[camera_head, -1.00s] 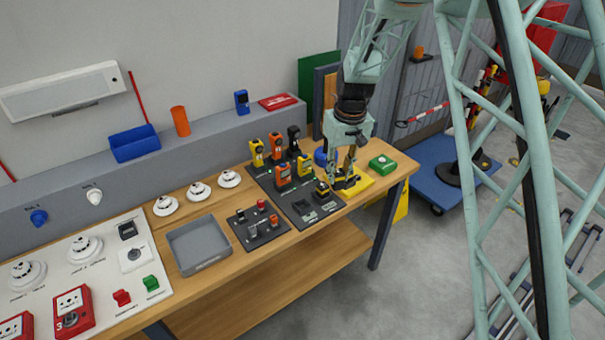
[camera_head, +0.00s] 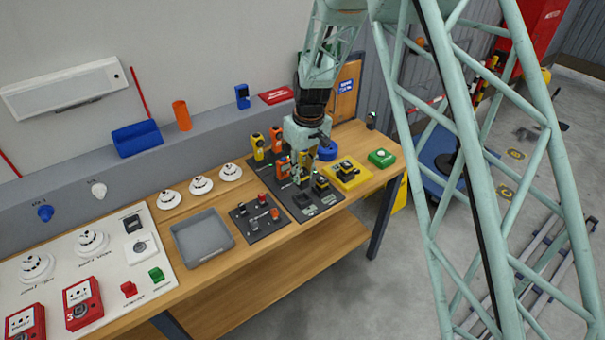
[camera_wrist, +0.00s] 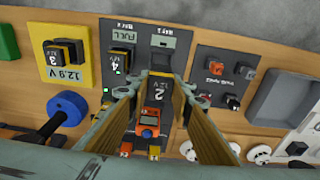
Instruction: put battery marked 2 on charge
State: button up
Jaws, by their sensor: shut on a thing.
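The battery marked 2 (camera_wrist: 160,92) is black with a pale label. It sits between the two fingers of my gripper (camera_wrist: 163,100), which is shut on it. In the head view my gripper (camera_head: 301,172) is above the dark charger board (camera_head: 322,208), and the battery there is hard to make out. In the wrist view the battery is just short of an empty bay (camera_wrist: 160,60) with a small display; I cannot tell if they touch. The neighbouring bay holds a battery marked 4 (camera_wrist: 117,66), under a display reading FULL.
A yellow pad (camera_wrist: 84,75) reading 12.9 V bears a battery marked 3 (camera_wrist: 54,54). An orange device (camera_wrist: 149,122) stands near my fingers.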

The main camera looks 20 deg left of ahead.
aim_at(303, 185)
jog(key=shift+f, duration=0.2)
jog(key=shift+f+b, duration=0.75)
jog(key=shift+f, duration=1.65)
jog(key=shift+b, duration=0.75)
dwell(1.7)
jog(key=shift+f+b, duration=0.85)
jog(key=shift+f, duration=0.4)
dwell(1.7)
